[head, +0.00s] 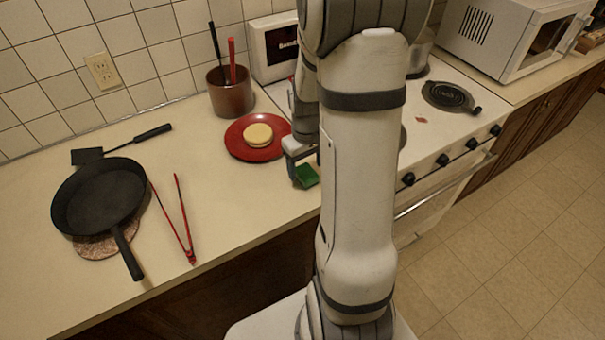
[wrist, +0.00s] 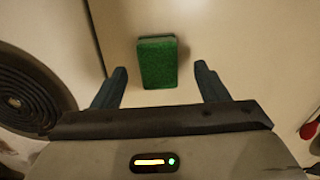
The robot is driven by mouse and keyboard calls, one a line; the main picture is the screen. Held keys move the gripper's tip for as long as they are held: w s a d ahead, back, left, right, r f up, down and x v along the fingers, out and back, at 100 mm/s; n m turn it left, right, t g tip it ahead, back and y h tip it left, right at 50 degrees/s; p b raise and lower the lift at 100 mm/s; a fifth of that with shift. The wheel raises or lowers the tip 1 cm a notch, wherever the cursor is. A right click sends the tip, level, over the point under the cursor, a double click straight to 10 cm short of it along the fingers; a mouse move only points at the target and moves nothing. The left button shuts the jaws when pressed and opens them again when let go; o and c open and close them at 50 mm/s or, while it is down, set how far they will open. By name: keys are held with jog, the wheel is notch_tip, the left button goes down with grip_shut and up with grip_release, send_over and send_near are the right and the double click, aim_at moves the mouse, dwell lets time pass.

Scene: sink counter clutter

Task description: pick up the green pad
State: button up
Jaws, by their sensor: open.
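The green pad (head: 307,175) lies on the counter near its front edge, just right of the red plate and beside the stove. My gripper (head: 296,158) is above the pad, partly hidden behind my arm in the head view. In the wrist view the pad (wrist: 158,62) is a green block with a paler edge at its top. My gripper (wrist: 160,85) is open there, with one finger on each side of the pad and clear space between each finger and the pad. The fingers do not appear to touch it.
A red plate (head: 238,146) with a round yellow item (head: 258,135) is close to the left. A black pan (head: 98,195), red tongs (head: 183,220) and a utensil pot (head: 231,95) stand farther left and back. The stove with a burner (wrist: 25,92) is alongside.

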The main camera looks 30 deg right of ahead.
aim_at(306, 171)
jog(key=shift+w+f, duration=0.1)
jog(key=shift+f, duration=1.65)
jog(key=shift+d, duration=0.1)
jog(key=shift+c, duration=0.2)
jog(key=c, duration=1)
notch_tip(306, 171, up, 10)
jog(key=shift+r+b, duration=0.1)
jog(key=shift+b, duration=0.3)
